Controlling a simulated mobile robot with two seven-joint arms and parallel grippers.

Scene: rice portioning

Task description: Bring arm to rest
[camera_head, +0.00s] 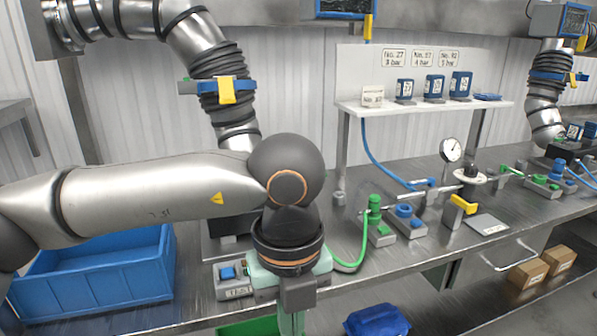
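My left arm comes in from the left, and its dark wrist bends down over the front edge of the steel bench (350,277). The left gripper (298,294) is a small grey block below the wrist at the bottom centre. Its fingertips cannot be made out, so I cannot tell whether it is open or shut. Pale green material (290,323) shows just under it; I cannot tell whether it is held. My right arm and gripper are not in view.
A blue crate (95,275) stands left, below my arm. Silver ducts (200,45) hang behind. Green and blue valves (375,222), a yellow-handled fitting (460,205), a gauge (451,149) and a white shelf (425,108) occupy the bench. Cardboard boxes (527,273) sit below right.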

